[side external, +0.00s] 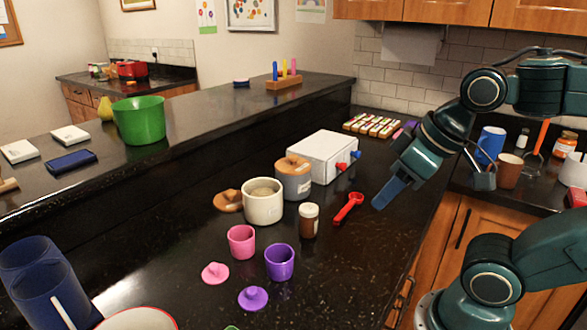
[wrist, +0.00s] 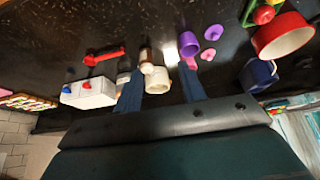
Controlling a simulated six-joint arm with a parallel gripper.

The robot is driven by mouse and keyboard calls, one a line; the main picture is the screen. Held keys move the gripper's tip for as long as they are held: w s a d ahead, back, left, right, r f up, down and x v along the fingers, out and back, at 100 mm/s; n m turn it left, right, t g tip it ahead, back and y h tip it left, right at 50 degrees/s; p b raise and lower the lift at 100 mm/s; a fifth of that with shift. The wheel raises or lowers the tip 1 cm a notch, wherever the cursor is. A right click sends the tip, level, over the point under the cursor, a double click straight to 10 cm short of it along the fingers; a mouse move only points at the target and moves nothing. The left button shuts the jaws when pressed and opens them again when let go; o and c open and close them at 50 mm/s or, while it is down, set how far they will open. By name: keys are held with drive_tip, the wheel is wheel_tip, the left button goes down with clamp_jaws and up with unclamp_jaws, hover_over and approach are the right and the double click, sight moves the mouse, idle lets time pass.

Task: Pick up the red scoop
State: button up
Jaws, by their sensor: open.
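The red scoop (side external: 348,207) lies flat on the black counter, between the small brown bottle and my gripper in the side view. In the wrist view the red scoop (wrist: 104,55) is left of and beyond my fingers. My gripper (side external: 388,193) is above the counter's right edge, to the right of the scoop and apart from it. In the wrist view the two blue fingers of my gripper (wrist: 160,75) are spread wide, with nothing held between them.
A white box (side external: 322,157) with red and blue knobs stands behind the scoop. A brown bottle (side external: 309,221), a cream canister (side external: 263,207), a grey canister (side external: 293,184), a pink cup (side external: 241,242) and a purple cup (side external: 279,262) stand to its left.

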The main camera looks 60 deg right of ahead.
idle(0.3)
drive_tip(key=w+d+n+g+y, duration=0.1)
drive_tip(key=w+d+n+g, duration=0.1)
drive_tip(key=w+d+n, duration=0.4)
drive_tip(key=w+d+n+g+y, duration=0.1)
drive_tip(key=w+d+n+g, duration=0.1)
drive_tip(key=w+n, duration=0.35)
drive_tip(key=w+d+f+n+y, duration=0.1)
drive_tip(key=w+d+f+n, duration=0.1)
drive_tip(key=d, duration=0.5)
drive_tip(key=w+d+f+n+g+y, duration=0.1)
drive_tip(key=d+f+n, duration=0.3)
drive_tip(key=d, duration=0.4)
drive_tip(key=shift+w+f+n+g+y, duration=0.3)
drive_tip(key=shift+w+f+n, duration=0.05)
drive_tip(key=shift+w+f, duration=0.2)
drive_tip(key=shift+a, duration=0.1)
hover_over(348, 206)
drive_tip(key=shift+f, duration=4)
